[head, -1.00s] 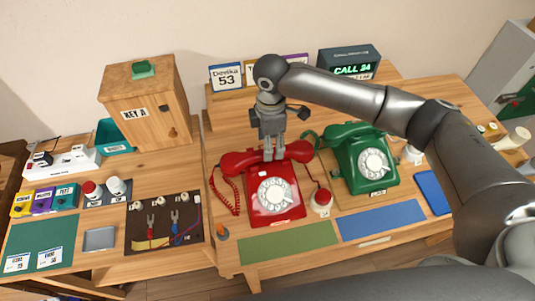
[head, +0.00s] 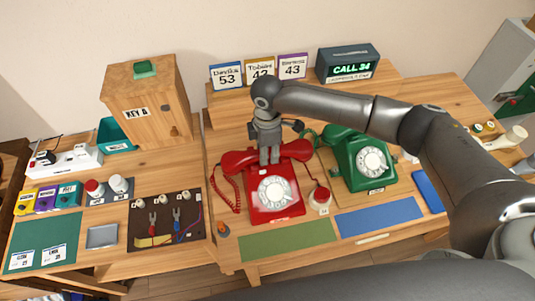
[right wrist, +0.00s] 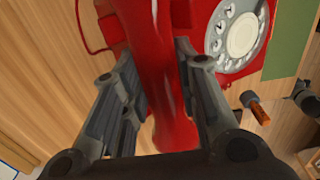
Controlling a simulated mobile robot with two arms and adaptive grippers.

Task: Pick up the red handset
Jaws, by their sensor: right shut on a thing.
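The red phone (head: 277,207) stands on the desk, its white dial facing front. Its red handset (head: 236,159) lies across the top of the phone, with the coiled red cord at its left. My right gripper (head: 269,160) reaches down from above onto the middle of the handset. In the right wrist view the two fingers (right wrist: 160,100) lie on either side of the red handset (right wrist: 165,125), shut on it. The handset still appears to be at the cradle; a gap below it cannot be made out.
A green phone (head: 366,162) stands to the right, below my right arm. Number cards (head: 226,75) and a CALL 34 sign (head: 348,64) stand behind. Green (head: 287,241) and blue (head: 378,217) mats lie in front.

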